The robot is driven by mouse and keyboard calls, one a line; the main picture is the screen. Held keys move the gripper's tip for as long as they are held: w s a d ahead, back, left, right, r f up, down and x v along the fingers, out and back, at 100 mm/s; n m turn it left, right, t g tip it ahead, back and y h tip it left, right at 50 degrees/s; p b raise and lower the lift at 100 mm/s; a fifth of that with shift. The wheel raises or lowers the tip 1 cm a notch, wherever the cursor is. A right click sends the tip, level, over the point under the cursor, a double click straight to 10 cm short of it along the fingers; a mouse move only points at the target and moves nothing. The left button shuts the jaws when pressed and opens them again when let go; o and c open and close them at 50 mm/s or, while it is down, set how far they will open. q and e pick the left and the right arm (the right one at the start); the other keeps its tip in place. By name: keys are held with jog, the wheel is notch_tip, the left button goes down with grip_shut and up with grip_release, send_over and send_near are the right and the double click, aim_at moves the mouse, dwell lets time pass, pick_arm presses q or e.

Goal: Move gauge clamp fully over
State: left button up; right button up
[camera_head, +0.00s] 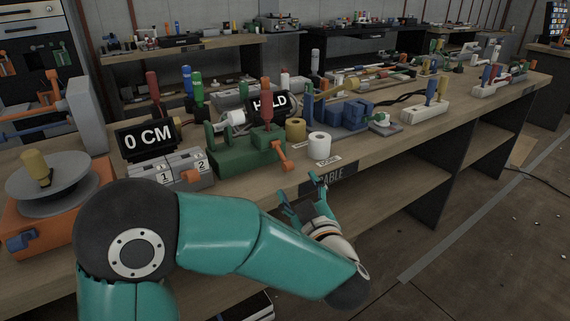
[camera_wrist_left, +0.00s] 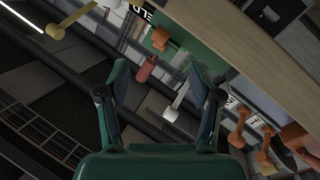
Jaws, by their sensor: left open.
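The likely gauge clamp is a green bench fixture (camera_head: 232,156) with a red upright handle (camera_head: 266,98) and an orange lever (camera_head: 282,157) at its front right. No label on it names it. My left gripper (camera_head: 304,197) is open and empty, in front of the bench edge, just right of and below the orange lever. My right gripper is not in view.
A grey switch box marked 1 and 2 (camera_head: 181,169) sits left of the green fixture. White and tan rolls (camera_head: 319,146) stand to its right, near the bench edge (camera_head: 400,140). An orange reel unit (camera_head: 50,215) is at the left. Floor at right is mostly clear.

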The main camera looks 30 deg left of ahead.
aim_at(288, 166)
pick_arm(q)
jog(key=x, duration=1.1)
jog(key=shift+b, duration=0.3)
grip_shut()
jog(key=shift+a+r, duration=0.1)
